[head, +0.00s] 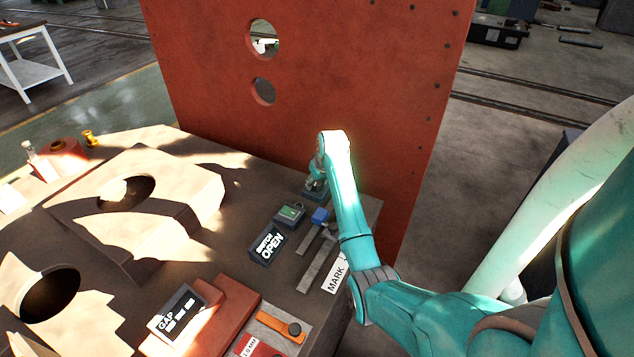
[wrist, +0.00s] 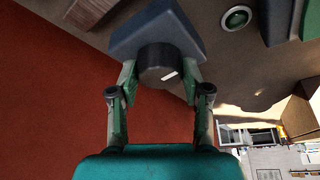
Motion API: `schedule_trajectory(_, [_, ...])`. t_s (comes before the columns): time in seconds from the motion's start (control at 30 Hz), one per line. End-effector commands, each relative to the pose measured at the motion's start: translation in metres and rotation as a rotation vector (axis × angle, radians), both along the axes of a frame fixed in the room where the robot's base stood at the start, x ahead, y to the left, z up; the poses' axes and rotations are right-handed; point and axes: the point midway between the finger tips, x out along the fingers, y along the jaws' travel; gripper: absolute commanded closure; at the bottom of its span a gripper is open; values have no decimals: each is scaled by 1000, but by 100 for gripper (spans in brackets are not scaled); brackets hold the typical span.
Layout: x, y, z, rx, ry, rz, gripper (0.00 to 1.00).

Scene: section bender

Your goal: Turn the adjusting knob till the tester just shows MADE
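The adjusting knob (wrist: 160,62) is dark and round, with a white mark towards its lower right in the wrist view. It sits on a blue-grey block (wrist: 125,45), which in the head view (head: 316,195) stands at the bench's far right edge. My gripper (wrist: 160,78) has one finger on each side of the knob and appears shut on it; the exact contact is hard to see. In the head view my gripper (head: 317,178) is above the block, partly hiding it, and the knob is hidden. The tester (head: 267,245) is a dark box reading SWITCH OPEN.
A small green-topped box (head: 290,214) and a blue piece (head: 320,215) on metal strips lie near the tester. A MARK label (head: 337,276) and a GAP display (head: 177,313) are nearer. A tall red plate (head: 350,90) stands close behind my gripper.

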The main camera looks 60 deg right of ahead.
Motion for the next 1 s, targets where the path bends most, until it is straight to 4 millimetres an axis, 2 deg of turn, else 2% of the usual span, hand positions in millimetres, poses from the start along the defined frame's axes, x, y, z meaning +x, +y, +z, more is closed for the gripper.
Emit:
schedule_trajectory(0.2, [0,0,0,0,0,14,87])
schedule_trajectory(0.5, [-1,-1,0,1,1,153,87])
schedule_trajectory(0.77, [-1,-1,0,1,1,158,87])
schedule_trajectory(0.8, [0,-1,0,1,1,158,47])
schedule_trajectory(0.9, [-1,-1,0,1,1,158,27])
schedule_trajectory(1.0, [0,-1,0,0,0,157,27])
